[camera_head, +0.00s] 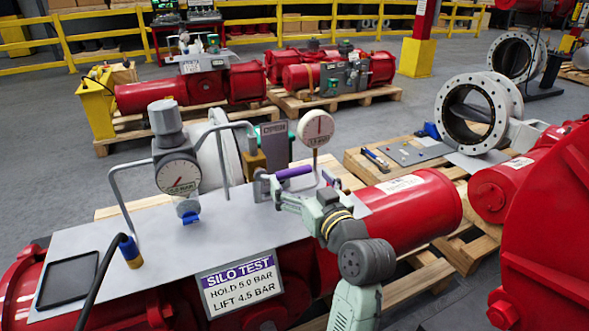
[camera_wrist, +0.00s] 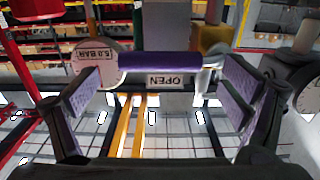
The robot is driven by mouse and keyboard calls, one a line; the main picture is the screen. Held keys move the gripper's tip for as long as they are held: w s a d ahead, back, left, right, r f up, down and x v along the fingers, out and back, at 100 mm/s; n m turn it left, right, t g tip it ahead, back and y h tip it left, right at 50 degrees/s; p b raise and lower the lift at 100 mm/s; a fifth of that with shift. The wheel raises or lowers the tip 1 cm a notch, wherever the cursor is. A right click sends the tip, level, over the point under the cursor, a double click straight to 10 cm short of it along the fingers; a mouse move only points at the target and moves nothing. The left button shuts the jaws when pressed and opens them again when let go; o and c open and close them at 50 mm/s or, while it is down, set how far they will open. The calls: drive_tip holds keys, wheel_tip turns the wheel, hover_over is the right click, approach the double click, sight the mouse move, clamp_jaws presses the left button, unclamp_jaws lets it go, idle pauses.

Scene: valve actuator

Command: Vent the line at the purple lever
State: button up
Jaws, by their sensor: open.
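The purple lever (camera_head: 294,172) is a short bar lying roughly level above the grey plate, beside a brass-coloured block. My gripper (camera_head: 292,187) is open close to it, on the near side. In the wrist view the purple lever (camera_wrist: 160,61) runs crosswise ahead of my gripper (camera_wrist: 168,88), with one finger off each end. The fingers look apart from it; I cannot tell whether it lies between the fingertips. The lever's mount is partly hidden.
A dial gauge (camera_head: 178,172) stands left on the plate (camera_head: 231,243), and a round white gauge (camera_head: 316,127) stands just right of the lever. Bent grey tubes (camera_head: 116,190) rise from the plate. A "SILO TEST" sign (camera_head: 240,283) is at the front. A red cylinder (camera_head: 412,211) lies to the right.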

sight(295, 174)
drive_tip(key=shift+p+x, duration=0.3)
drive_tip(key=shift+x, duration=1.6)
drive_tip(key=shift+c, duration=0.6)
drive_tip(key=c, duration=1.6)
